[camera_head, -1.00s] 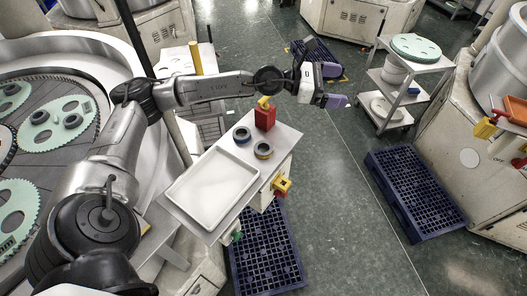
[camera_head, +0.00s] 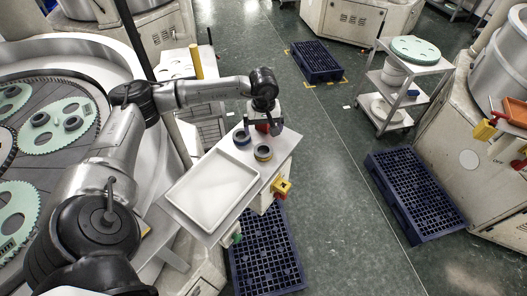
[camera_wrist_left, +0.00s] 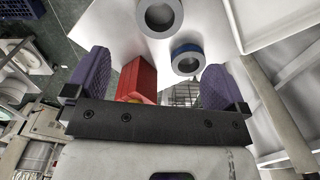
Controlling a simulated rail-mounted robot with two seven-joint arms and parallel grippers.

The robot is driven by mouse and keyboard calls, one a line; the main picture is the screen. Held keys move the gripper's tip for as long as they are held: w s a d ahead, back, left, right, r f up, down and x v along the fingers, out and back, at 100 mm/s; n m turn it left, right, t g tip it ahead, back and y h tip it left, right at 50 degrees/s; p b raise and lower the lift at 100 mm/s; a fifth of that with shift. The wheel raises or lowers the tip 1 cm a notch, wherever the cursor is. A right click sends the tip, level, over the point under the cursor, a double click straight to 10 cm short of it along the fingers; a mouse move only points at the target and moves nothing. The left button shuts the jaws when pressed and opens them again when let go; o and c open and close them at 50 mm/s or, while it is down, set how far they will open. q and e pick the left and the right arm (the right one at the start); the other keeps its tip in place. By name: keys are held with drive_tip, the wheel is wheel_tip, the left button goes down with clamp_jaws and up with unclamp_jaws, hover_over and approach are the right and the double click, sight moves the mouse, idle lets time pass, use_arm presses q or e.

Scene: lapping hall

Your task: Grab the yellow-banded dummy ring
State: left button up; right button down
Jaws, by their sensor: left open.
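The yellow-banded ring (camera_head: 263,157) lies on the white bench top, near its right edge in the head view. A blue-banded ring (camera_head: 242,141) lies just beyond it to the left. My left gripper (camera_head: 263,130) is open, pointing down just behind the rings at the red container (camera_head: 263,127), which it mostly hides. In the left wrist view, the red container (camera_wrist_left: 138,78) stands between the spread purple fingers, nearer the left one. The blue-banded ring (camera_wrist_left: 187,67) and another grey ring (camera_wrist_left: 144,17), its band not clear, lie beyond the fingers. My right gripper is not in view.
A white tray (camera_head: 176,197) fills the near part of the bench top. A yellow and red fitting (camera_head: 281,187) sticks out from the bench's right side. Dark blue pallets (camera_head: 415,190) lie on the floor. A trolley (camera_head: 398,118) stands at the back right.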

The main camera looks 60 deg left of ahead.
use_arm(q)
hover_over(263, 153)
drive_tip(key=f, duration=0.6)
drive_tip(key=shift+s+d+f+p, duration=0.1)
drive_tip(key=shift+d+p, duration=0.2)
drive_tip(key=shift+p, duration=0.1)
drive_tip(key=shift+f+p, duration=0.3)
drive_tip(key=shift+f, duration=0.15)
wheel_tip(263, 153, down, 3)
drive_tip(key=shift+a+f+p, duration=0.1)
drive_tip(key=shift+f+p, duration=0.05)
drive_tip(key=shift+p, duration=0.4)
drive_tip(key=shift+f, duration=0.55)
drive_tip(key=c, duration=1.2)
